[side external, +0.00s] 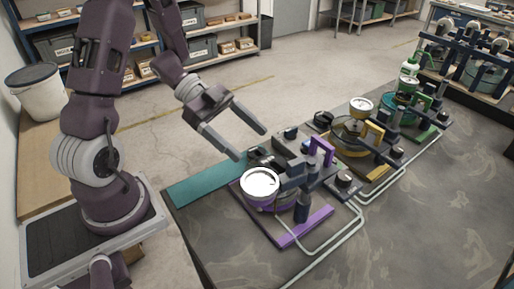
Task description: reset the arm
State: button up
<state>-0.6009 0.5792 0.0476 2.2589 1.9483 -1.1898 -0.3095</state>
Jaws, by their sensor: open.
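My gripper (252,143) is open and empty. It hangs in the air above the back edge of the table, behind and above the purple lever frame (290,190). Its two long grey fingers point down to the right and touch nothing that I can make out. The purple frame has a round white gauge (260,183) at its front left and a purple handle (321,151) at its back right. A yellow frame (360,145) and a green frame (412,105) stand beyond it in a row to the right.
The dark table (420,215) is bare in front of the frames. Pale pipes (350,222) run along their front. A green-and-white bottle (410,66) stands by the green frame. A teal strip (205,184) lies at the table's left end. Shelves with bins (195,45) stand behind.

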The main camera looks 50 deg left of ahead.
jog(key=w+a+r+n+t+y, duration=0.6)
jog(key=w+a+r+y, duration=0.25)
jog(key=r+y, duration=0.3)
jog(key=s+d+n+g, duration=0.2)
jog(key=s+d, duration=0.3)
jog(key=s, duration=0.6)
jog(key=s+d+n+g, duration=0.3)
jog(key=s+d+n, duration=0.2)
jog(key=s, duration=0.6)
jog(key=shift+d+r+n, duration=0.3)
jog(key=shift+d+r, duration=0.05)
jog(key=shift+d, duration=0.2)
